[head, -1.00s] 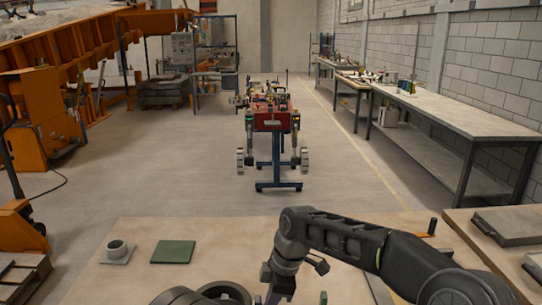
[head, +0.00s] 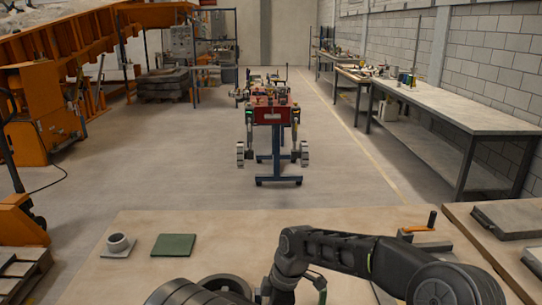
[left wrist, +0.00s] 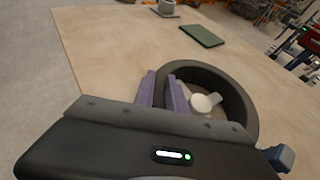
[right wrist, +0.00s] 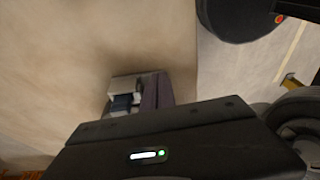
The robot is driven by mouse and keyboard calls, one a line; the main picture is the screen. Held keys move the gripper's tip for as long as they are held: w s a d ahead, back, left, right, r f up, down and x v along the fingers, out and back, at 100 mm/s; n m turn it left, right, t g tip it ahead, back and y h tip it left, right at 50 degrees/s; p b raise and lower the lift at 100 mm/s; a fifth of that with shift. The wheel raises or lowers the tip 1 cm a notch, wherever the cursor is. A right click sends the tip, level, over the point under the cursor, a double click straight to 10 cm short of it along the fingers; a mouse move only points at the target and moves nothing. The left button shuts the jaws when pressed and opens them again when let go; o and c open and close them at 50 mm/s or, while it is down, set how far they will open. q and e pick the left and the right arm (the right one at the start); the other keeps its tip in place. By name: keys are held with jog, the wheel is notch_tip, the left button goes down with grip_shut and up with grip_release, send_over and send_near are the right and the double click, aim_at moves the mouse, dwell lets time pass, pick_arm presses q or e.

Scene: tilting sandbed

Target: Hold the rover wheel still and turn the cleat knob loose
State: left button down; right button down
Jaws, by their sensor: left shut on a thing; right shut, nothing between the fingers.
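The rover wheel is a dark hollow ring (left wrist: 245,105) lying on the table, and its rim also shows at the bottom of the head view (head: 228,284). A pale round knob (left wrist: 203,103) sits inside the ring. My left gripper (left wrist: 164,90) is shut on the wheel's near wall, one purple finger on each side. My right gripper (right wrist: 155,92) is shut and empty over the table. A small grey and blue object (right wrist: 123,95) shows beside its fingers; I cannot tell what it is. The right fingers are out of the head view.
A green pad (head: 174,245) and a grey cup on a plate (head: 118,245) stand at the table's far left. An orange-handled tool (head: 428,231) lies far right. The table (head: 230,225) between them is mostly clear. A red-bodied rover on a blue stand (head: 272,125) is well beyond.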

jog(key=shift+w+a, duration=0.15)
jog(key=shift+a, duration=0.05)
dwell(0.6)
jog(key=shift+w, duration=0.25)
jog(key=shift+w, duration=0.4)
jog(key=shift+w+a, duration=0.1)
jog(key=shift+w, duration=0.1)
jog(key=shift+w+a+r, duration=0.1)
jog(key=shift+w+a, duration=0.05)
dwell(0.4)
jog(key=shift+w+d, duration=0.15)
jog(key=shift+d, duration=0.3)
jog(key=shift+d+r, duration=0.1)
